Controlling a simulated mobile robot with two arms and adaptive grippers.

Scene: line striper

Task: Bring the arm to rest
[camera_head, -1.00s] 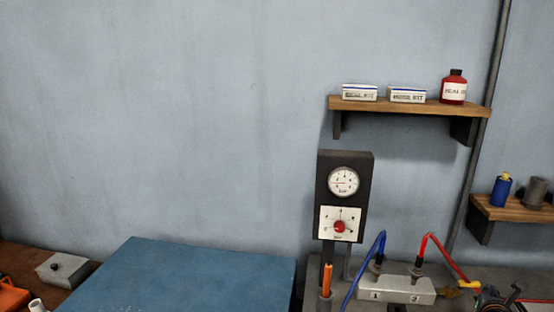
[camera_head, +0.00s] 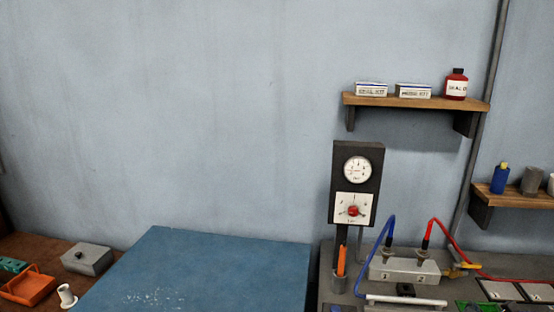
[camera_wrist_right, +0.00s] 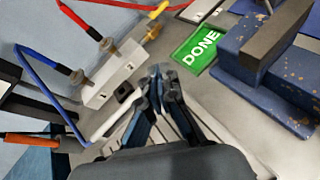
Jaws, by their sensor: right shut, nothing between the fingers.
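My right gripper (camera_wrist_right: 160,78) shows in the right wrist view, its dark fingertips together with nothing between them. It hangs over the grey bench, beside the manifold block (camera_wrist_right: 115,75) and the green DONE pad (camera_wrist_right: 200,50), apart from both as far as I can tell. In the head view I cannot make out either gripper. The manifold (camera_head: 404,270), marked 1 and 2, carries a blue hose (camera_head: 376,245) and a red hose (camera_head: 447,243). A gauge panel (camera_head: 358,185) with a red knob stands behind it.
A blue-topped surface (camera_head: 215,270) lies at the middle front. An orange tray (camera_head: 28,287) and a grey block (camera_head: 88,258) sit at the left. A blue steel fixture (camera_wrist_right: 265,60) stands right of my gripper. A wall shelf (camera_head: 415,102) holds two boxes and a red bottle.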

